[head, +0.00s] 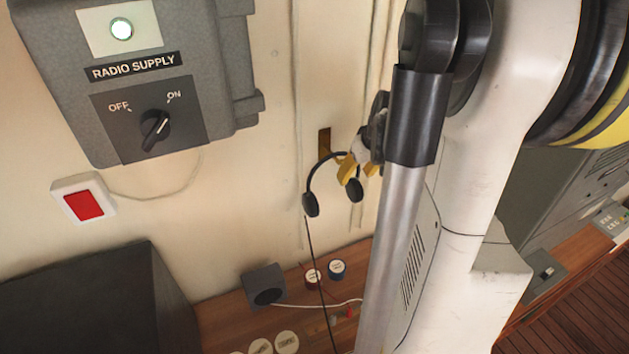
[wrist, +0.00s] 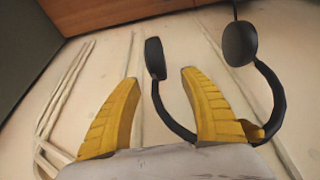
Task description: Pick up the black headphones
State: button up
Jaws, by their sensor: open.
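The black headphones (head: 315,179) hang against the cream wall, with the band at the top, both ear cups below and a cord running down. My gripper (head: 357,172) is at the right part of the band, in front of the wall. In the wrist view its yellow fingers (wrist: 160,80) are spread apart. One side of the headphones' band (wrist: 172,120) shows in the space between the fingers. The right finger overlaps the band's loop, and the other ear cup lies beyond it. I cannot tell whether a finger touches the band. The top of the band is partly hidden by my gripper.
A grey radio supply box (head: 222,75) and a red switch (head: 84,204) are on the wall at left. Below, a wooden counter (head: 225,318) holds a dark speaker-like block (head: 264,283) and small round tins (head: 337,268).

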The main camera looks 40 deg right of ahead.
aim_at(358, 184)
jog(key=shift+s+a+f, duration=0.15)
jog(key=shift+a+f, duration=0.05)
jog(key=shift+f, duration=0.1)
jog(key=shift+s+d+f, duration=0.1)
jog(key=shift+s+f, duration=0.1)
jog(key=shift+f, duration=0.4)
jog(key=shift+s+d+f, duration=0.1)
jog(key=shift+s+f, duration=0.05)
jog(key=shift+f, duration=0.45)
jog(key=shift+w+d+f, duration=0.2)
jog(key=shift+w+f, duration=0.15)
jog(key=shift+f, duration=0.15)
jog(key=shift+w+d+f, duration=0.15)
jog(key=shift+w+f, duration=0.2)
jog(key=shift+f, duration=0.15)
jog(key=shift+a+f, duration=0.1)
jog(key=shift+s+a, duration=0.15)
jog(key=shift+s, duration=0.05)
jog(key=shift+w, duration=0.1)
jog(key=c, duration=1.1)
